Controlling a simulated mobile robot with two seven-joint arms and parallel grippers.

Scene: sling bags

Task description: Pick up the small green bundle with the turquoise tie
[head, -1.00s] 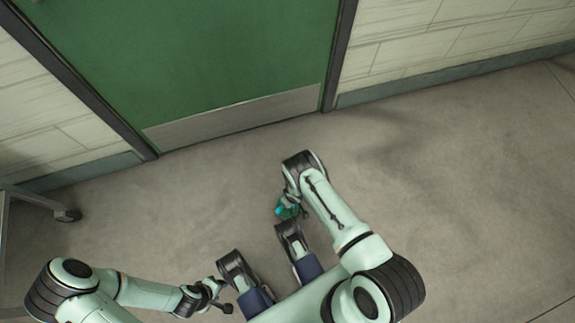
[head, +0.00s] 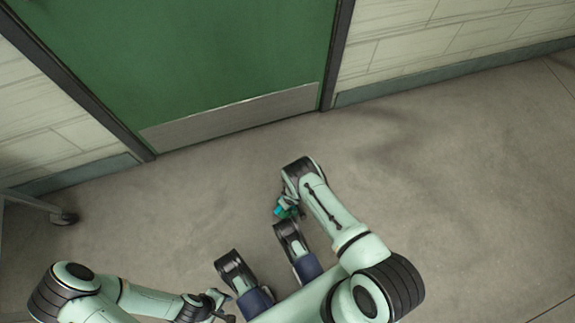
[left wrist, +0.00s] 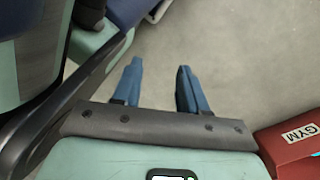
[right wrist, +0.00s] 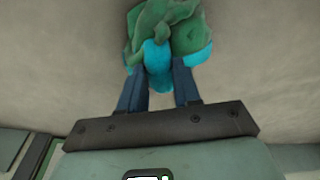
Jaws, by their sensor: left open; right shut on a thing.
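The small green bundle (right wrist: 185,30) with the turquoise tie (right wrist: 157,60) is at the fingertips of my right gripper (right wrist: 158,78) in the right wrist view. The gripper is shut on it at the turquoise part. In the head view a bit of the turquoise and green bundle (head: 283,210) shows beside my right wrist; my arm hides the rest. My left gripper (left wrist: 160,75) is open and empty over bare floor in the left wrist view. In the head view it is low at the left, partly cut by the lower edge.
A red thing marked "GYM" (left wrist: 296,145) shows at the right edge of the left wrist view. A cart leg with a caster (head: 63,217) stands at the left. A closed green door (head: 200,60) and pale block walls are ahead. The grey floor (head: 450,190) is clear.

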